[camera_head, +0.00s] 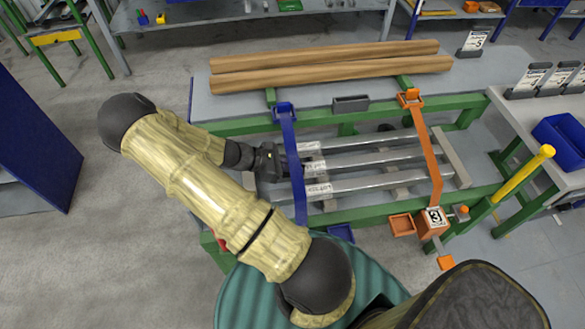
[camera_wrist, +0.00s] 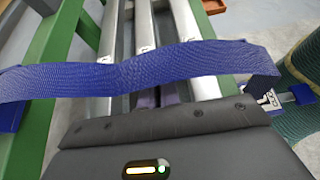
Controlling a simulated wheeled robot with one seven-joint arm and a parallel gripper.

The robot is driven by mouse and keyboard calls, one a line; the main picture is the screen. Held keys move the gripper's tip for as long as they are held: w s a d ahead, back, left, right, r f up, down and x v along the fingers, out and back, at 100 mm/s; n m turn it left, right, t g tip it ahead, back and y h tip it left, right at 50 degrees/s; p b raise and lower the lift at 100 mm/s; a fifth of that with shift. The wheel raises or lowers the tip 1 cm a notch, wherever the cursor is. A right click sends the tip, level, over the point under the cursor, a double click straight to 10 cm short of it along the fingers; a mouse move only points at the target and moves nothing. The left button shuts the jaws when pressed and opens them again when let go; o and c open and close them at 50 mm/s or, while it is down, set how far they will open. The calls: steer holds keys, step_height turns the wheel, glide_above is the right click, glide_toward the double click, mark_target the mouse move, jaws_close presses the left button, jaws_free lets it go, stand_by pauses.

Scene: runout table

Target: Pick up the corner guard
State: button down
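No part is plainly marked as the corner guard. A dark grey angular piece (camera_head: 350,103) on the front edge of the table may be it; I cannot be sure. My gripper (camera_head: 284,163) is at the left ends of the silver bars (camera_head: 365,160), beside the blue strap (camera_head: 294,150), apart from and below-left of the grey piece. In the wrist view the blue strap (camera_wrist: 130,75) crosses in front of my gripper's dark body, over the bars (camera_wrist: 148,35). The fingertips are largely hidden there, so their opening does not show.
An orange strap (camera_head: 428,150) crosses the bars' right part. Two wooden poles (camera_head: 330,65) lie on the grey table.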

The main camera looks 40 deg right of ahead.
steer(key=shift+r, duration=0.1)
step_height(320, 180, up, 10)
steer(key=shift+f, duration=0.1)
stand_by(0.3)
stand_by(0.4)
